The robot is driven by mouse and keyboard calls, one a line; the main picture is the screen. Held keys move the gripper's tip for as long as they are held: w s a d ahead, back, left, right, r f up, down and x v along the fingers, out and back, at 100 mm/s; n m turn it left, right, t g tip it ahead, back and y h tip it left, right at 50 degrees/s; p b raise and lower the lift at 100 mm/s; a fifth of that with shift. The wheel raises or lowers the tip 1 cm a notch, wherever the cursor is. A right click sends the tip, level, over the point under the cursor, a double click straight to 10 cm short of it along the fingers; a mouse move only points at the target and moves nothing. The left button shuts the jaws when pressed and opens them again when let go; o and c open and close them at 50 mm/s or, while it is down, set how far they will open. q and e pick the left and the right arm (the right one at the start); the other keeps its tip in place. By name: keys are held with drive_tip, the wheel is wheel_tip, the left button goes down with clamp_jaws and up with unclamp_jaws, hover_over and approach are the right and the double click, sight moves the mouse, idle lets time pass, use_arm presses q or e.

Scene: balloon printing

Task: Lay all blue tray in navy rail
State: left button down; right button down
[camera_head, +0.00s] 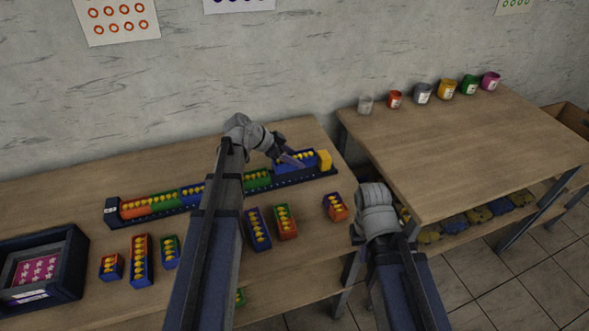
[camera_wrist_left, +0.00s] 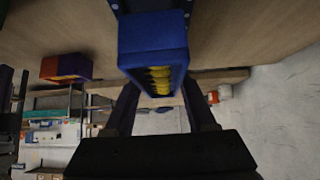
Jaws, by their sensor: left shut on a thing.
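The navy rail (camera_head: 222,201) runs along the back of the left table, slanting up to the right. It holds a row of coloured trays with yellow pieces, including an orange one, green ones and a blue tray (camera_head: 192,192). My left gripper (camera_head: 291,158) is shut on another blue tray (camera_head: 311,157) at the rail's right end, beside a yellow block (camera_head: 324,160). I cannot tell whether the held tray touches the rail. The held tray also shows between the fingers in the left wrist view (camera_wrist_left: 152,32). My right gripper is hidden behind its wrist.
Several small trays lie in front of the rail, including a purple-blue one (camera_head: 258,229), a green-orange one (camera_head: 285,222) and an orange-blue one (camera_head: 335,207). A dark box (camera_head: 70,262) stands at left. Several paint cups line the right table (camera_head: 470,150), which is otherwise clear.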

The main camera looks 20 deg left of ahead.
use_arm(q)
wheel_tip(320, 180, down, 4)
drive_tip(key=b, duration=0.3)
drive_tip(key=shift+r, duration=0.25)
